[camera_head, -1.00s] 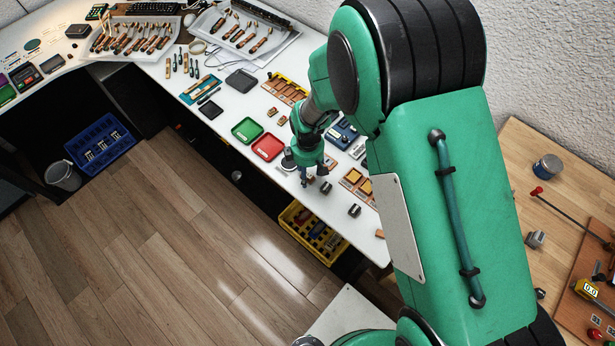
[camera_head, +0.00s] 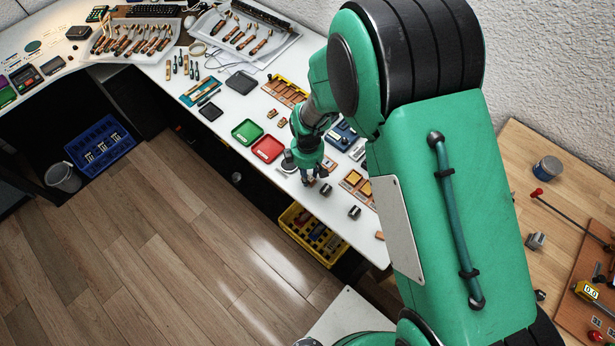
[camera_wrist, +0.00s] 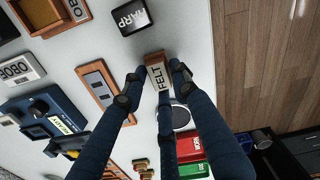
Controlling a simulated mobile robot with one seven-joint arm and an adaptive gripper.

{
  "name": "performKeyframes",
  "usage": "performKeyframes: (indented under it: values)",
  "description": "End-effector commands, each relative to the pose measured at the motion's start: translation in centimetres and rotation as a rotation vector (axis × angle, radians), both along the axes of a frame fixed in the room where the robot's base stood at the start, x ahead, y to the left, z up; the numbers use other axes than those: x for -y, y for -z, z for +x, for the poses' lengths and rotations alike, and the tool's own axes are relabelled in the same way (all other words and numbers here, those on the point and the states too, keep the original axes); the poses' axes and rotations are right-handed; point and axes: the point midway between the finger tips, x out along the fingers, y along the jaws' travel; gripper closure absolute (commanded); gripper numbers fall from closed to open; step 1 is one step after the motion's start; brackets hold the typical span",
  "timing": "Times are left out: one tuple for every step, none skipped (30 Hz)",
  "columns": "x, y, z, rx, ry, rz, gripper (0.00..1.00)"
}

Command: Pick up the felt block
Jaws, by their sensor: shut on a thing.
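The felt block (camera_wrist: 155,64) is a small brown block with a pale label reading FELT, in the upper middle of the wrist view. My gripper (camera_wrist: 157,82) has its dark blue fingers around the block and is shut on it. In the head view my gripper (camera_head: 308,181) is low at the white bench near its front edge. The block is too small and covered there to make out. I cannot tell whether it still touches the bench.
A dark block labelled SHARP (camera_wrist: 131,17) is close beside the felt block. A wooden tray (camera_wrist: 101,88) lies to its left. Red (camera_head: 267,149) and green (camera_head: 246,132) trays lie on the bench (camera_head: 222,130). A yellow crate (camera_head: 291,224) stands below the front edge.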

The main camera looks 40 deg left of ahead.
Motion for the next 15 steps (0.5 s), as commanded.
performKeyframes:
  values:
    - [0.0,0.0,0.0,0.0,0.0,0.0,0.92]
    - [0.0,0.0,0.0,0.0,0.0,0.0,0.92]
    - [0.0,-0.1,0.0,0.0,0.0,0.0,0.92]
    - [0.0,-0.1,0.0,0.0,0.0,0.0,0.92]
    - [0.0,-0.2,0.0,0.0,0.0,0.0,0.92]
    - [0.0,-0.3,0.0,0.0,0.0,0.0,0.92]
    - [0.0,-0.5,0.0,0.001,0.0,0.0,0.92]
    - [0.0,-0.6,0.0,0.001,0.0,0.0,0.92]
    - [0.0,-0.9,0.0,0.001,0.0,0.0,0.92]
    - [0.0,-1.2,0.0,0.001,0.0,0.0,0.92]
    - [0.0,-1.5,0.0,0.001,0.0,0.0,0.92]
    - [0.0,-1.9,0.0,0.0,0.0,0.0,0.92]
    - [0.0,-2.3,0.0,0.0,0.0,0.0,0.92]
    - [0.0,-2.7,0.0,0.0,0.0,0.001,0.92]
    - [-0.1,-3.3,0.0,0.001,0.0,0.002,0.92]
